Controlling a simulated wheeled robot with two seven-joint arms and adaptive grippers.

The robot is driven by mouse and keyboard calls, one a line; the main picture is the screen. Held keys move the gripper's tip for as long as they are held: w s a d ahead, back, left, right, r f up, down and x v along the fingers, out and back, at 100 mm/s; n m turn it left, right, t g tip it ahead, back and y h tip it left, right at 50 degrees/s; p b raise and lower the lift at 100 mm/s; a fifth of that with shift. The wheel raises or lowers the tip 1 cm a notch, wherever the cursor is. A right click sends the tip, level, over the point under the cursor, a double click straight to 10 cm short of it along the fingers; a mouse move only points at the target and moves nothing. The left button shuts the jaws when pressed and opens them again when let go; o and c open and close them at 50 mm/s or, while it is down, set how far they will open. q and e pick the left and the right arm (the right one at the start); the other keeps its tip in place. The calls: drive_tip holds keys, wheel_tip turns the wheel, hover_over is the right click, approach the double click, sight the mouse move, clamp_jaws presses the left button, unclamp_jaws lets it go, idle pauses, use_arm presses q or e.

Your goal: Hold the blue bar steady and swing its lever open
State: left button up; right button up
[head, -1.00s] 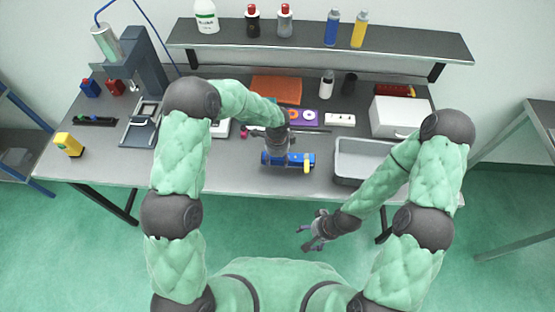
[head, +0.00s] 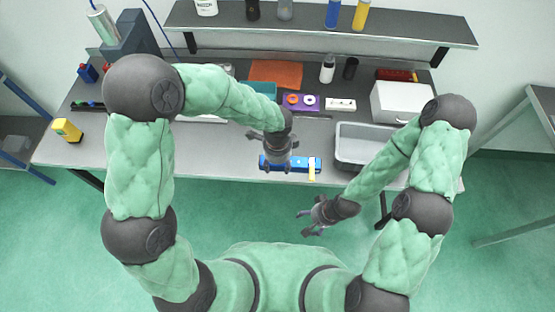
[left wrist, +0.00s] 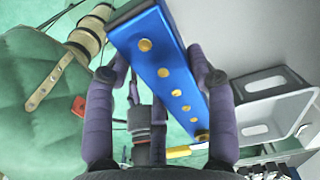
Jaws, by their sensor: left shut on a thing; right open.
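The blue bar (head: 300,162) is at the front edge of the grey worktable, running left to right in the head view. Its yellow lever (head: 311,171) is near the right end and sticks out toward the front. My left gripper (head: 277,166) is shut on the bar left of the lever, from above. In the left wrist view the bar (left wrist: 163,70), with brass-coloured dots, runs between the two fingers, and part of the yellow lever (left wrist: 180,152) shows low down. Whether the bar touches the table is unclear. My right gripper (head: 312,220) is open and empty, in front of the table and below the bar.
A grey bin (head: 340,155) stands right of the bar, with a white box (head: 402,103) behind it. A purple tray (head: 300,103) and orange mat (head: 275,75) lie farther back. A yellow bottle-like object (head: 67,130) stands at the left. Space in front of the table is open.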

use_arm(q)
drive_tip(key=shift+o, duration=1.2)
drive_tip(key=c, duration=0.3)
drive_tip(key=shift+w+a+f+b, duration=0.15)
drive_tip(key=shift+w+f+b, duration=0.95)
drive_tip(key=shift+w+f, duration=1.15)
drive_tip(key=shift+w+a+f+b, duration=0.2)
drive_tip(key=shift+w+f+b, duration=0.95)
drive_tip(key=shift+w+f, duration=1.1)
drive_tip(key=shift+w+a+f+b, duration=0.15)
drive_tip(key=shift+w+f+b, duration=0.95)
drive_tip(key=shift+w+f, duration=1.15)
drive_tip(key=shift+w+r, duration=0.3)
drive_tip(key=shift+r, duration=0.1)
